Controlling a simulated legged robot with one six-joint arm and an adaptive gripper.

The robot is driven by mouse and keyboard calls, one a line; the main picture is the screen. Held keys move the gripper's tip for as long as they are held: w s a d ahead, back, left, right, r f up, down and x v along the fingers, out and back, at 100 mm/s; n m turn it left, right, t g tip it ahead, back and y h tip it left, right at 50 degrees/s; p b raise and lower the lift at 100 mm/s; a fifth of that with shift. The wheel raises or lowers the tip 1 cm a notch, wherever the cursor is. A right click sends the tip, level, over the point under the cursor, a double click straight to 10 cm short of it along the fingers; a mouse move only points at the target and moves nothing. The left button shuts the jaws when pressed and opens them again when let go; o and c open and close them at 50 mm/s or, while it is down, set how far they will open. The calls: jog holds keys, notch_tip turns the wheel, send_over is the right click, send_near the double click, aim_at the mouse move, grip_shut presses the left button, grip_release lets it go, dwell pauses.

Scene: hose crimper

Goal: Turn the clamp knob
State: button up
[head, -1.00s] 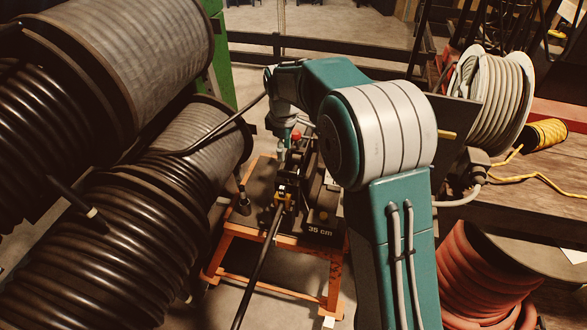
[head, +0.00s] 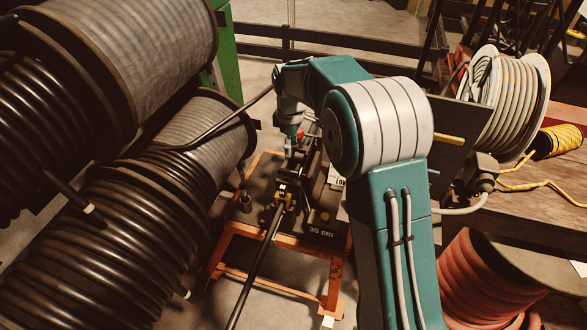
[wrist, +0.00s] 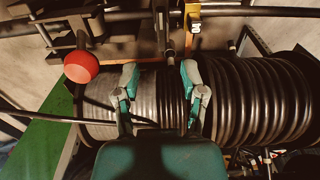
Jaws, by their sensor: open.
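The crimper (head: 318,215) stands on an orange frame. A red ball handle (wrist: 82,66) is left of my fingers, and a little red shows beside my gripper in the head view (head: 300,133). My gripper (wrist: 159,70) is open and empty above the crimper (head: 290,152).
Large black hose reels (head: 130,240) fill the left side. A white reel (head: 507,105) and yellow cord (head: 553,140) are on the bench at right. A red hose coil (head: 485,285) is at lower right.

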aim_at(291, 171)
notch_tip(291, 171, down, 10)
jog(key=shift+r, duration=0.25)
jog(key=shift+f, duration=0.3)
jog(key=shift+a, duration=0.15)
grip_shut()
